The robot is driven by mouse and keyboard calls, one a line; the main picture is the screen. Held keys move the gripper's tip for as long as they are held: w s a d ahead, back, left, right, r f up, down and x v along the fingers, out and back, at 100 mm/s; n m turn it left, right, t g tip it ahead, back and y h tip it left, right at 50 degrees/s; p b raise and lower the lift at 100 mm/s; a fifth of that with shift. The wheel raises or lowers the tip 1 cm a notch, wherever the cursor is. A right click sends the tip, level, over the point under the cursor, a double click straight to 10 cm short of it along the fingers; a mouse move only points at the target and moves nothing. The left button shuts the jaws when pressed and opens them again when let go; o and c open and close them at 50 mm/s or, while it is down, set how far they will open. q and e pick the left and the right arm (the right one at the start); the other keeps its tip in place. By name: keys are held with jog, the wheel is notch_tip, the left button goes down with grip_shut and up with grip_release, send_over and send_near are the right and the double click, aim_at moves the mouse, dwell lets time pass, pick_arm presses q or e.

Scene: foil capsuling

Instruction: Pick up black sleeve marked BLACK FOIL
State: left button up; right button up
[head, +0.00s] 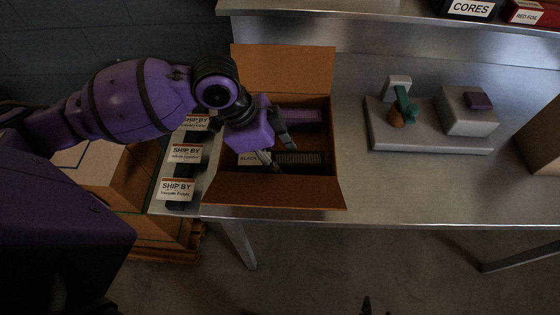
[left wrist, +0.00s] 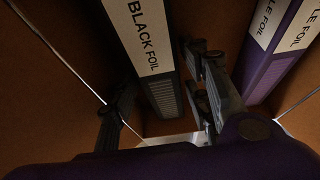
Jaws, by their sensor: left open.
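The black sleeve (head: 302,159) marked BLACK FOIL lies in the open cardboard box (head: 322,190), nearer its front side. Its white label shows in the left wrist view, where the black sleeve (left wrist: 161,92) runs between my fingers. My left gripper (head: 274,144) is open, reaching down into the box, with one finger on each side of the sleeve. I cannot tell whether the fingers touch it. A purple sleeve (head: 303,116) lies behind it in the box; this purple sleeve (left wrist: 268,72) is right of my fingers in the left wrist view. Small dark tips at the head view's bottom edge may be my right gripper (head: 366,304).
The box's back flap (head: 283,68) stands up. SHIP BY cards (head: 176,190) line the left. A grey tray (head: 430,143) with a grey block and a green-and-orange item stands right. A shelf (head: 380,8) overhangs the back. Bare metal table lies between box and tray.

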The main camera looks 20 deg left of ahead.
pick_arm(q)
jog(key=shift+c, duration=0.4)
jog(key=c, duration=0.9)
jog(key=shift+r, duration=0.1)
